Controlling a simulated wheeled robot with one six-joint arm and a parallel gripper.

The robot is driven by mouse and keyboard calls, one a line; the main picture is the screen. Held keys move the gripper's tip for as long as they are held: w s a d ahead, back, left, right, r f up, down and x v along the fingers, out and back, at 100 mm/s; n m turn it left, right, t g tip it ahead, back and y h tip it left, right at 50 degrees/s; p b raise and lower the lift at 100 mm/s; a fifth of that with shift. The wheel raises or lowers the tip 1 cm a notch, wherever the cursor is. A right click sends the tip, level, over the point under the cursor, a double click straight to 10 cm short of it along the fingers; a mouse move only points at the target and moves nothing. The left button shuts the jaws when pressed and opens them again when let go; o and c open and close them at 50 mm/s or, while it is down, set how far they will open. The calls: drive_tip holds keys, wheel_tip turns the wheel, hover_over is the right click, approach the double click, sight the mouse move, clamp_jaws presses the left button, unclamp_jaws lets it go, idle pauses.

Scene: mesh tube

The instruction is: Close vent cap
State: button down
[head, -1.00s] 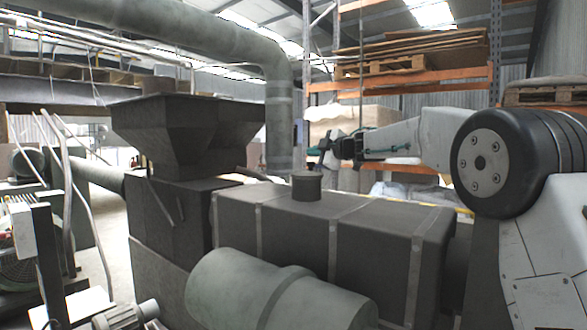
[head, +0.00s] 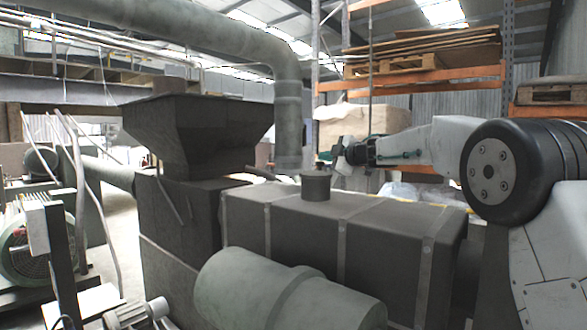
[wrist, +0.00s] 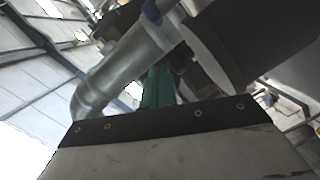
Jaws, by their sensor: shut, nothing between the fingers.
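The vent (head: 316,187) is a short dark upright cylinder on top of the long dark machine housing (head: 385,228) in the head view. A small dark piece shows at its top, but I cannot tell the cap's angle. My gripper (head: 337,154) is just above and to the right of the vent, close to it. Its fingers are shut with nothing held; I cannot tell whether they touch the vent.
A dark hopper (head: 195,135) stands left of the vent. A thick grey pipe (head: 288,120) comes down behind it. A grey cylinder (head: 270,290) lies in front of the housing. Orange racking (head: 430,78) with pallets stands behind. The air above the housing's right part is clear, except for my arm.

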drive_tip(key=shift+r, duration=0.1)
drive_tip(key=r, duration=0.4)
drive_tip(key=shift+s+d+r, duration=0.1)
drive_tip(key=shift+s+d, duration=0.15)
drive_tip(key=shift+s, duration=0.05)
drive_tip(key=w+d+r+v, duration=0.1)
drive_tip(key=v, duration=0.8)
